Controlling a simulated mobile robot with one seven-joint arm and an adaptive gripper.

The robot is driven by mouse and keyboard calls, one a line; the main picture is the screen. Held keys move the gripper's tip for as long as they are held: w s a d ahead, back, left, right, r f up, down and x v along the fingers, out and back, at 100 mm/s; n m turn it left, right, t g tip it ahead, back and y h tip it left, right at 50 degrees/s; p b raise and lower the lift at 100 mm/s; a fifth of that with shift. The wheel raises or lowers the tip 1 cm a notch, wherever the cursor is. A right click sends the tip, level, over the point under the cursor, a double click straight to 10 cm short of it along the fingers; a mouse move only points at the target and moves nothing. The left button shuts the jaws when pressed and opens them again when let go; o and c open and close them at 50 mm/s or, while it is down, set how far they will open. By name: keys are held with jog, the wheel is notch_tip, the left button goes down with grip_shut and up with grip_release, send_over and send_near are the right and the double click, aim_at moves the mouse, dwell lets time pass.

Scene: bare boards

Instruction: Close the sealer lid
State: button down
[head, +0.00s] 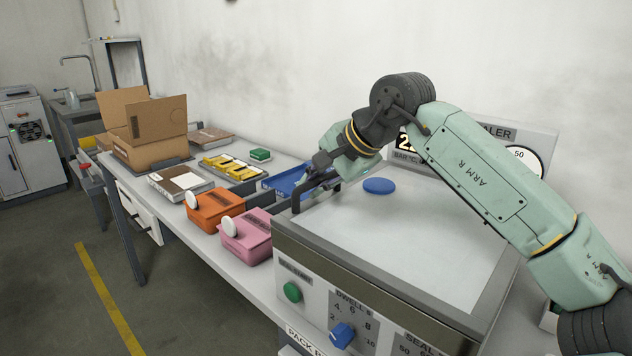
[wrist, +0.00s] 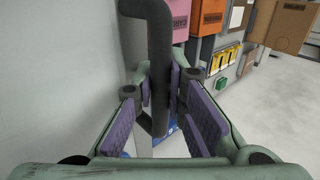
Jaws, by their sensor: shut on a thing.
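The sealer (head: 398,285) is a grey box with a flat, pale, grey-framed top (head: 440,235) on the right part of the bench. The top lies about level over the body; I cannot tell whether a gap is left under it. A round blue piece (head: 379,186) sits on the top. A dark bar handle (head: 297,200) stands at its left edge. My gripper (head: 318,181) is at this handle, shut on it. In the wrist view, the thick dark handle (wrist: 148,50) runs down between the purple pads of my gripper (wrist: 172,95). My arm hides part of the back panel.
Left of the sealer stand a pink box (head: 247,238), an orange box (head: 213,211) and a blue tray (head: 287,181). A yellow parts tray (head: 230,167) and an open cardboard box (head: 148,130) are farther along the bench. A wall rises close behind.

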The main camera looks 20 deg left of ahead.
jog(key=shift+d+f, duration=0.15)
jog(key=shift+f, duration=0.2)
jog(key=c, duration=1.9)
grip_release()
jog(key=shift+s+d, duration=0.1)
jog(key=o, duration=0.3)
jog(key=shift+r, duration=0.1)
jog(key=v, duration=1.2)
jog(key=shift+r, duration=0.1)
